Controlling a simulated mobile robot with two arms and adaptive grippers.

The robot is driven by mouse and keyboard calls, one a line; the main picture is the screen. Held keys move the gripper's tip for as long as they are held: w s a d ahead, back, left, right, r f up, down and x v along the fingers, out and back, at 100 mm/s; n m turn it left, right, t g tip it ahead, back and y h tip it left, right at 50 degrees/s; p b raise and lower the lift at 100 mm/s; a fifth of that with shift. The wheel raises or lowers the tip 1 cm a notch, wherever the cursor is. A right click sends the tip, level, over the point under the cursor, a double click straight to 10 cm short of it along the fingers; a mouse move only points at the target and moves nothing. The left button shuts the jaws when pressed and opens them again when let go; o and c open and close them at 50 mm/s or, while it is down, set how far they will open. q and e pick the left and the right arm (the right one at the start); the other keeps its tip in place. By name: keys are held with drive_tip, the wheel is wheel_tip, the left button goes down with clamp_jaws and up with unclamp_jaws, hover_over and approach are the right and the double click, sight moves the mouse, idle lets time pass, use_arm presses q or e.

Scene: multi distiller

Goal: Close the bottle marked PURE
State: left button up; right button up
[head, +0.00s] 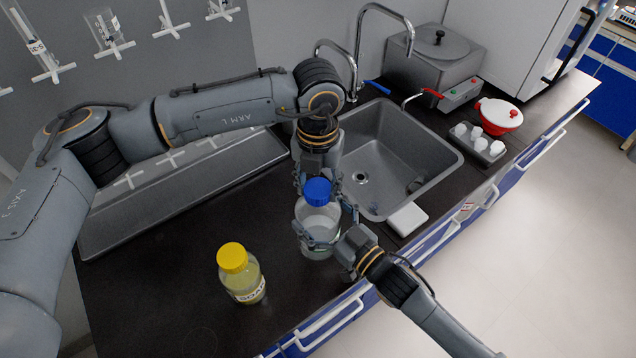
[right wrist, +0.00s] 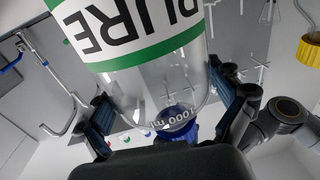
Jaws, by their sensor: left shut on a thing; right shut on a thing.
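The bottle marked PURE (head: 321,222) is clear glass and stands upright on the dark counter, left of the sink's front. A blue cap (head: 317,191) sits at its top. In the right wrist view the PURE label with green bands shows on the bottle (right wrist: 150,75), upside down. My left gripper (head: 318,180) comes from above and is shut on the blue cap. My right gripper (head: 330,228) is shut around the bottle's body from the front right. The thread under the cap is hidden, so I cannot tell how tightly it sits.
A yellow-capped bottle (head: 241,275) stands to the left front. The sink (head: 400,150) is behind right, with a white block (head: 407,219) at its front edge. A grey distiller (head: 438,65), a red pot (head: 499,117) and a small tray (head: 488,154) stand farther right.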

use_arm(q)
drive_tip(key=m, duration=1.2)
drive_tip(key=shift+m, duration=0.3)
drive_tip(key=m, duration=0.3)
drive_tip(key=shift+m, duration=0.4)
drive_tip(key=o, duration=1.3)
drive_tip(key=shift+c, duration=0.2)
drive_tip(key=shift+r, duration=2.25)
